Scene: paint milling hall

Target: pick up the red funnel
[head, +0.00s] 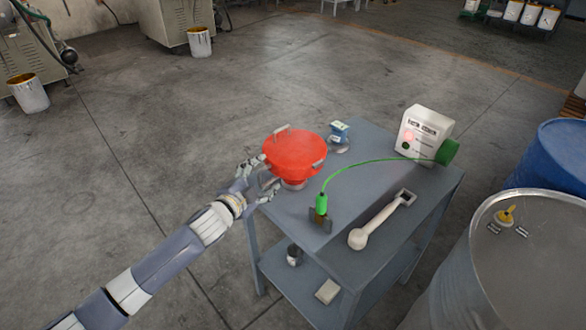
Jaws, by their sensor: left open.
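My left gripper (262,176) is open at the left side of the funnel. Its fingers are close to the funnel's lower left side; I cannot tell whether they touch it. No right gripper shows.
A green cable with a green plug (321,204) runs from a white meter box (424,131). A pale long-handled tool (382,219) and a small blue item (339,131) lie on the cart. Drums, one steel (520,265) and one blue (552,158), stand at right.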

